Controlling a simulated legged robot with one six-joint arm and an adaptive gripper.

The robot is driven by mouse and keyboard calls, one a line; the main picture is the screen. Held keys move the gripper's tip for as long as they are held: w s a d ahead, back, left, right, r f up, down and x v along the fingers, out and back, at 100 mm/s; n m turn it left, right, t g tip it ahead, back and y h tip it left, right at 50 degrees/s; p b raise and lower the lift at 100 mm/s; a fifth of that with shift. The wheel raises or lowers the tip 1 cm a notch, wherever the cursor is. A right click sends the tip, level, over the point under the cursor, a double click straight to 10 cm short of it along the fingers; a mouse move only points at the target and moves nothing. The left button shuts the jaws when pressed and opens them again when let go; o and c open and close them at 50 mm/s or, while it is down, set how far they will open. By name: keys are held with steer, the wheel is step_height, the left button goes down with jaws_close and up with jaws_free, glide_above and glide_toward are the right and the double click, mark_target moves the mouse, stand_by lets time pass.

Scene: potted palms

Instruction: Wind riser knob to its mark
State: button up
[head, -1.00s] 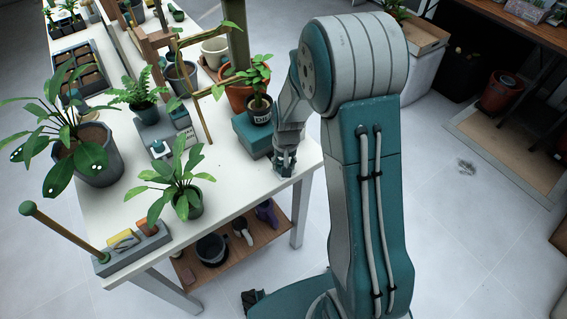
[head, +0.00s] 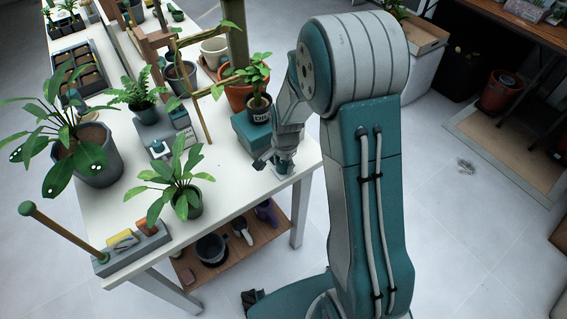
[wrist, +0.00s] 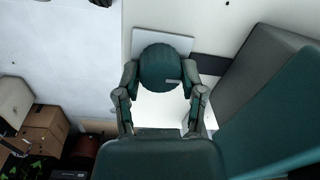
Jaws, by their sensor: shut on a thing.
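The riser is a teal box (head: 248,132) near the table's right corner, with a small potted plant (head: 259,108) in a dark labelled pot on top. In the wrist view the round teal knob (wrist: 159,68) has a short pale line on its face, toward the lower right. My gripper (wrist: 160,85) is shut on the knob, one finger on each side. In the head view my gripper (head: 280,164) is low at the table's corner, beside the riser, and the knob is hidden there. A pale plate (wrist: 148,35) lies behind the knob.
A leafy plant in a green pot (head: 188,204) stands at the table's front. A large grey pot (head: 88,160) and a grey block with a stick (head: 132,248) are to the left. Bare white tabletop (head: 235,185) lies left of my gripper.

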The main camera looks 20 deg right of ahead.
mark_target(284, 165)
steer(key=shift+m, duration=0.4)
steer(key=o, duration=1.2)
steer(key=shift+c, duration=0.2)
steer(key=shift+a, duration=0.1)
step_height(284, 165, up, 12)
steer(key=shift+s, duration=0.2)
steer(key=shift+f, duration=0.1)
